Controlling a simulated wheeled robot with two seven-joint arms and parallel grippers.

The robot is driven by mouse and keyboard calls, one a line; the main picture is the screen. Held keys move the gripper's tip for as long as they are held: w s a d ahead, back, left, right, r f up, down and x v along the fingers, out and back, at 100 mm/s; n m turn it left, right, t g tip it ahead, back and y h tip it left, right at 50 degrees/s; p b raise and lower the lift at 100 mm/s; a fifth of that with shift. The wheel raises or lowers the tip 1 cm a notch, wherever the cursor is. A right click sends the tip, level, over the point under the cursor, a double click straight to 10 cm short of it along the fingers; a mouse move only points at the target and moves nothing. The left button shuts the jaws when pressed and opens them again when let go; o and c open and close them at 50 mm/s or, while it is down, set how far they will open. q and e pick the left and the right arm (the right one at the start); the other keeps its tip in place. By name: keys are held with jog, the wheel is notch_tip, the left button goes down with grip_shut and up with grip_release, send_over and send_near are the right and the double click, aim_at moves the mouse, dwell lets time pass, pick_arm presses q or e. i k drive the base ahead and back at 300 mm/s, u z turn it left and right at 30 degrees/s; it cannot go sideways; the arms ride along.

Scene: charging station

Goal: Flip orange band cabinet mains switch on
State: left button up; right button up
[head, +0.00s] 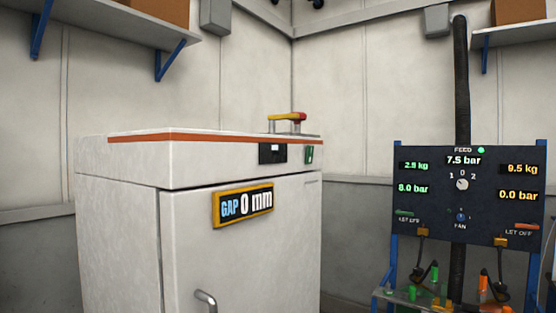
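The white cabinet (110,200) with an orange band (190,136) along its upper edge stands at the left and middle of the head view. A small green switch (309,154) sits on the front of its top section, near the right corner; its position is too small to tell. A dark panel (272,153) is just left of the switch. A sign (243,204) reading "GAP 0 mm" is on the door, above a grey handle (205,300). Neither of my grippers is in view.
A red and yellow handled piece (287,117) stands on the cabinet top. At the right is a dark gauge board (466,220) on a blue frame, with a black pipe (460,80) behind it. Shelves (125,22) hang on the walls. Bare floor is barely visible.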

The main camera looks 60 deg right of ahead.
aim_at(310, 148)
jog(key=z, duration=2.25)
